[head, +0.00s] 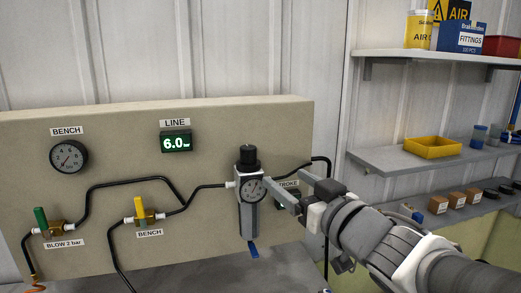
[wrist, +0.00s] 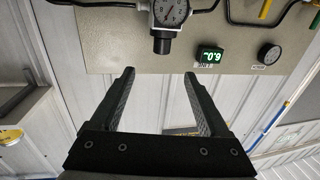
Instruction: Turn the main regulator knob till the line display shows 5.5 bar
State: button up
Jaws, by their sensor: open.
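The black regulator knob (head: 248,156) sits on top of the grey main regulator (head: 250,195), which carries a round dial on its front. The line display (head: 175,142) reads 6.0 bar in green digits. In the wrist view, which is upside down, the knob (wrist: 162,45) and the display (wrist: 210,56) show near the top. My gripper (head: 284,190) is just right of the regulator in the head view. Its two fingers (wrist: 156,75) are open with nothing between them, and the knob lies beyond their tips.
A bench gauge (head: 69,157), a green-handled valve (head: 42,221) and a yellow-handled valve (head: 141,210) are on the beige panel (head: 110,125) with black hoses. Shelves at right hold a yellow tray (head: 432,147) and boxes. The space above the knob looks clear.

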aim_at(253, 153)
jog(key=x, duration=1.7)
jog(key=shift+w+a, duration=0.15)
jog(key=shift+a, duration=0.1)
grip_shut()
jog(key=shift+r, duration=0.1)
jog(key=shift+d+r+n+y+p, duration=0.1)
jog(key=shift+n+y+p, duration=0.2)
jog(key=shift+y+p, duration=0.15)
